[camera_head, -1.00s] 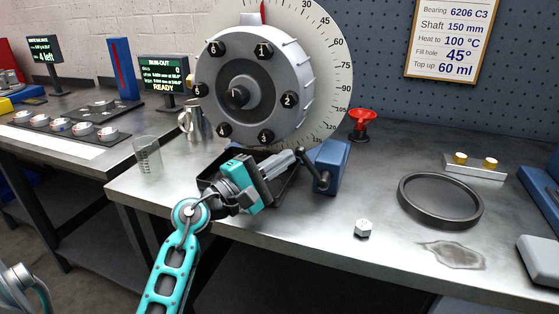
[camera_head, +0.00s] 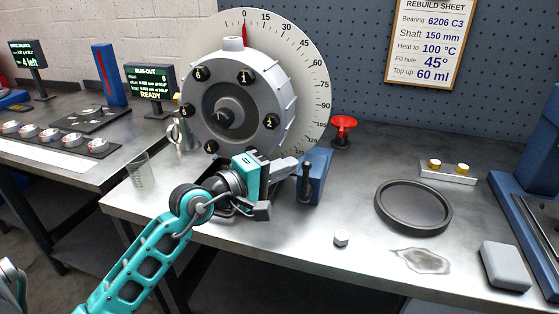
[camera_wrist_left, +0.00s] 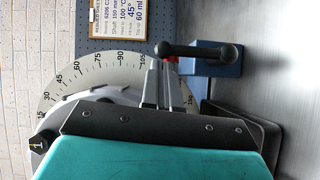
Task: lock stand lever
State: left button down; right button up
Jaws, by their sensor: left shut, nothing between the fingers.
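The stand lever, a black handle with a rounded knob (camera_head: 306,182), stands nearly upright on the near side of the blue block (camera_head: 319,178). In the left wrist view the lever (camera_wrist_left: 200,50) crosses in front of the blue block (camera_wrist_left: 217,66). My left gripper (camera_head: 296,163) is shut and empty, its tips at the lever's knob end; I cannot tell whether they touch. In the wrist view the closed fingers (camera_wrist_left: 162,70) point at the knob end. The rotor hub (camera_head: 225,115) with numbered bolts sits before the white dial (camera_head: 312,85). My right gripper is not in view.
A red funnel-like piece (camera_head: 343,126) stands behind the blue block. A clear beaker (camera_head: 140,172) stands left. The bench between block and ring is clear.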

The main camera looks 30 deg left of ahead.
pick_arm(q)
jog(key=shift+d+r, duration=0.1)
jog(key=shift+d, duration=0.15)
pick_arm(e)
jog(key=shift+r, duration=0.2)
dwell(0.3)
pick_arm(q)
jog(key=shift+a, duration=0.1)
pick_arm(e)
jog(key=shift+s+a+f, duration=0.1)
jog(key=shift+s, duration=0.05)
